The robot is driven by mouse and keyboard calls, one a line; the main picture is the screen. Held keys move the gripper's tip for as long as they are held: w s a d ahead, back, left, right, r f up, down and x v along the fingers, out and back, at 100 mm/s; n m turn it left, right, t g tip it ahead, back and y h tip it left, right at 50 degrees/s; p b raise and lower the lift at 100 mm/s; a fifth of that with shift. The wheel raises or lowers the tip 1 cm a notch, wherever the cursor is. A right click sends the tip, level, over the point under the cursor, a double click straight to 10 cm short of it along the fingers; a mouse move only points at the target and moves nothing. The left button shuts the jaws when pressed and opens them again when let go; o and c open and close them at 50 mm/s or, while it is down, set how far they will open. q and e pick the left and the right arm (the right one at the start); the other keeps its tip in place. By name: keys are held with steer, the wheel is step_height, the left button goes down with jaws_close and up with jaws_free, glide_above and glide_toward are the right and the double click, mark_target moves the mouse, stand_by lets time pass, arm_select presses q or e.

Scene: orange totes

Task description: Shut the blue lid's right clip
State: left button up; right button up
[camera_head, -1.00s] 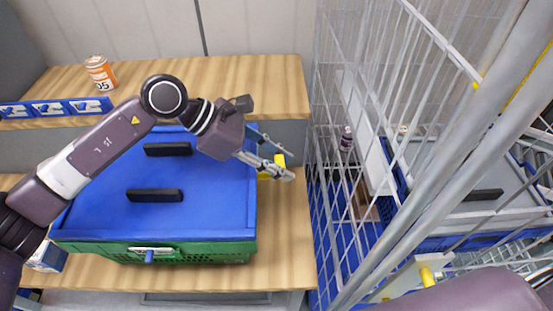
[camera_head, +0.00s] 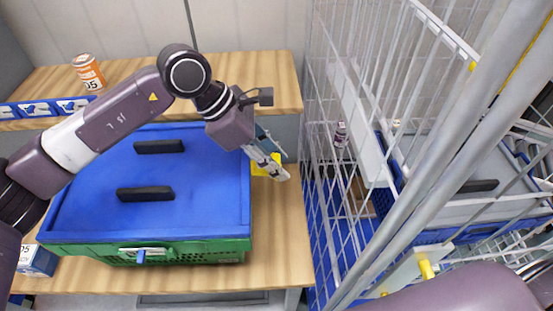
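The blue lid (camera_head: 90,220) covers a green crate (camera_head: 190,252) on the wooden table. Two black bars lie across the lid. A blue clip (camera_head: 141,257) shows on the crate's front side. The lid's right clip cannot be made out; the right side is partly behind my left arm and gripper. My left gripper (camera_head: 280,171) points down and right, just beyond the lid's right edge, over a yellow thing (camera_head: 259,170). Its fingers look close together, but their gap is unclear. My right gripper is out of view.
An orange-and-white can (camera_head: 88,72) stands on the back shelf beside blue bins (camera_head: 35,110). A wire cage cart (camera_head: 355,215) stands close on the right. Bare table (camera_head: 285,235) shows between crate and cart. A white-and-blue box (camera_head: 38,261) sits at the left.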

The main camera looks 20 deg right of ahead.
arm_select(q)
steer(key=o, duration=0.4)
steer(key=shift+o, duration=0.2)
steer(key=v, duration=1.2)
